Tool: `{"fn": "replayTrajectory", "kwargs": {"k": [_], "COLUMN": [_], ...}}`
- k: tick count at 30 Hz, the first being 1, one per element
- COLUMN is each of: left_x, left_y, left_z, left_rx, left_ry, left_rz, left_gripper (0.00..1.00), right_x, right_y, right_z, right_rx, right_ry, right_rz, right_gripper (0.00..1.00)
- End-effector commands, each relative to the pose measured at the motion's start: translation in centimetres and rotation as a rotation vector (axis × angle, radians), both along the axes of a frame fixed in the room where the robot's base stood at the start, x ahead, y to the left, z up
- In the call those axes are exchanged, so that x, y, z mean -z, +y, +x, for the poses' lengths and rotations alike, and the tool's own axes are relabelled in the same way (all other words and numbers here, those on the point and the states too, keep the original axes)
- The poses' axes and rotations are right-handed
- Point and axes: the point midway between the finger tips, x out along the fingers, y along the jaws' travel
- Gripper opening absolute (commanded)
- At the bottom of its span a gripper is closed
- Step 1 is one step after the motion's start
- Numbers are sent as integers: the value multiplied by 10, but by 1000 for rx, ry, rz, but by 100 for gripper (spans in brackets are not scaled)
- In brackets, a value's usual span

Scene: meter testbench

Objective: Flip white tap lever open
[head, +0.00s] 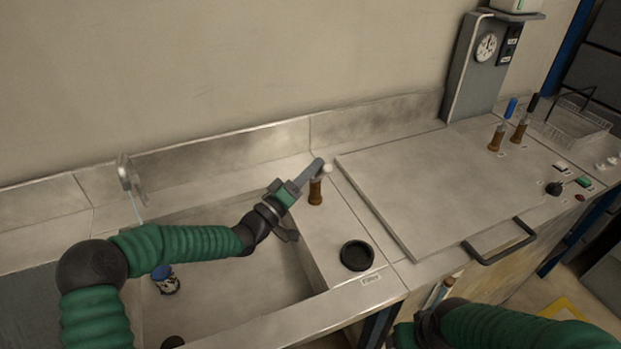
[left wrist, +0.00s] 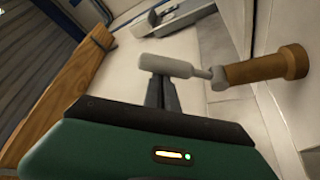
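The tap has a brown brass-coloured body (head: 316,192) and stands on the ledge right of the sink in the head view. Its white lever (left wrist: 167,66) lies across the left wrist view, joined by a pale neck to the body (left wrist: 268,68). My left gripper (head: 316,168) reaches in from the left to the top of the tap. Its two fingers (left wrist: 161,92) are close together at the lever, and their tips overlap it in the picture. I cannot tell if they touch it. My right arm shows at the bottom right; its gripper is out of view.
A sink basin (head: 235,285) lies below my left arm, with a blue-topped jar (head: 165,280) in it. A round black cup (head: 357,255) sits on the ledge. Right of the tap is a flat metal lid (head: 430,190) with a handle (head: 500,243). Two more taps stand farther right.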

Motion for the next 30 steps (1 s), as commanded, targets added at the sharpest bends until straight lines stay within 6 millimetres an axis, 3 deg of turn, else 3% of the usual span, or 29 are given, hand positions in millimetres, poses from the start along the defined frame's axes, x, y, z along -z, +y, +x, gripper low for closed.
{"fn": "replayTrajectory", "kwargs": {"k": [1,3,12,30], "left_x": [11,13,20,24], "left_y": [-2,-4,-9,-11], "left_z": [-3,-7,-19,-24], "left_rx": [2,2,1,3], "left_ry": [-35,-89,-270,-358], "left_rz": [19,43,129,174], "left_gripper": [0,0,0,0], "right_x": [16,26,56,69], "right_y": [0,0,0,0], "right_z": [0,0,0,0], "right_rx": [0,0,0,0], "right_ry": [0,0,0,0], "right_rz": [0,0,0,0], "right_gripper": [69,69,69,69]}}
